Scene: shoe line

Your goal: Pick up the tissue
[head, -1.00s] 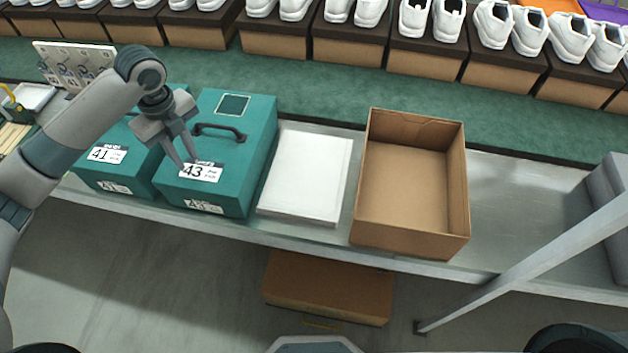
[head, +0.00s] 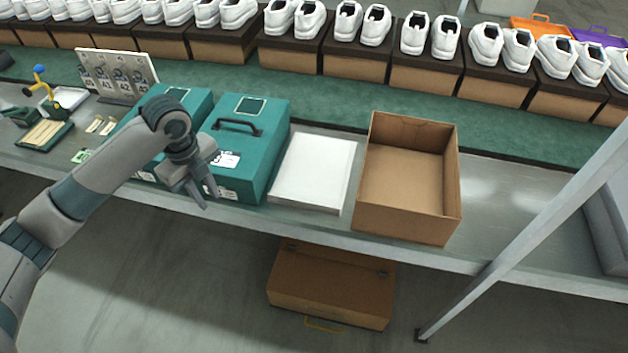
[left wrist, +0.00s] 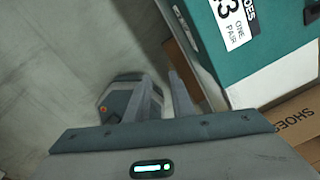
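The tissue appears as a flat white stack of sheets (head: 314,172) lying on the grey shelf, between the teal boxes and an open cardboard box (head: 408,222). My left gripper (head: 209,196) is in front of the nearer teal box, left of the white stack and apart from it. In the left wrist view its two fingers (left wrist: 160,88) stand apart with nothing between them. My right gripper is not in view.
Two teal shoe boxes (head: 262,150) stand left of the white stack; the right one has a black handle. The grey shelf edge (head: 330,230) runs in front. A diagonal grey post (head: 530,225) stands at the right. A brown box (head: 330,285) sits below the shelf.

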